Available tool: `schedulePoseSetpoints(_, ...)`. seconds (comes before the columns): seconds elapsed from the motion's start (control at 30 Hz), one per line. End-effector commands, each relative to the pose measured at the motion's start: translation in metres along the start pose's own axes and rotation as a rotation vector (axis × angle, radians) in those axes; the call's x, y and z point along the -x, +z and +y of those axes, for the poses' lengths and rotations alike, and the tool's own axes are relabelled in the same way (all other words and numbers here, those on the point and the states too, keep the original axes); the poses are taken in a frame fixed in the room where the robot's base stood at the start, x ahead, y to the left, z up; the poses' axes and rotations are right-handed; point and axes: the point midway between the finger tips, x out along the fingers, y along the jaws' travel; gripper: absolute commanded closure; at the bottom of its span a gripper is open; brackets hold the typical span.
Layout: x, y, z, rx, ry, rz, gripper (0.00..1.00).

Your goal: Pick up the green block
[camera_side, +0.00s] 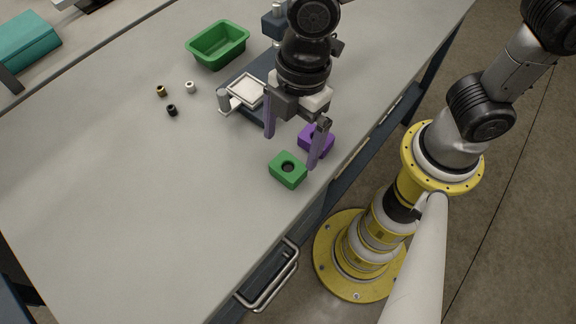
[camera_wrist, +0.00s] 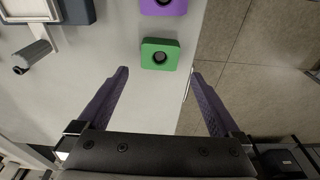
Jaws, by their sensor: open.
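The green block (camera_side: 288,176) lies on the grey table near its front right edge, with a dark round hole in its top. In the wrist view the green block (camera_wrist: 160,48) is beyond the fingertips, roughly between their lines. My gripper (camera_side: 294,152) is open and empty, its two purple fingers spread above the table; in the wrist view its fingers (camera_wrist: 160,72) flank an empty gap. A purple block (camera_side: 312,138) with a similar hole sits just behind the green one, partly covered by a finger; it also shows in the wrist view (camera_wrist: 163,5).
A green bin (camera_side: 218,45) stands at the back. A dark fixture with a white square tray (camera_side: 246,90) is left of my gripper. Several small cylindrical parts (camera_side: 172,110) lie farther left. The table's front left is clear; its edge is close right of the blocks.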

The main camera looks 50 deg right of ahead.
Motion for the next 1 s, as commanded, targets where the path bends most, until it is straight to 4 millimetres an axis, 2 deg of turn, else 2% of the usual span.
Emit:
schedulePoseSetpoints(0.23,-0.018,0.002,-0.001,-0.002,-0.002,-0.002,0.00)
schedulePoseSetpoints(0.53,-0.057,0.005,0.000,-0.002,-0.001,-0.001,0.00)
schedulePoseSetpoints(0.83,-0.061,0.005,0.001,-0.002,0.001,0.001,0.00)
schedulePoseSetpoints(0.87,-0.061,0.005,0.001,-0.002,0.001,0.001,0.04)
schedulePoseSetpoints(1.0,-0.061,0.005,0.001,-0.002,0.001,0.001,0.29)
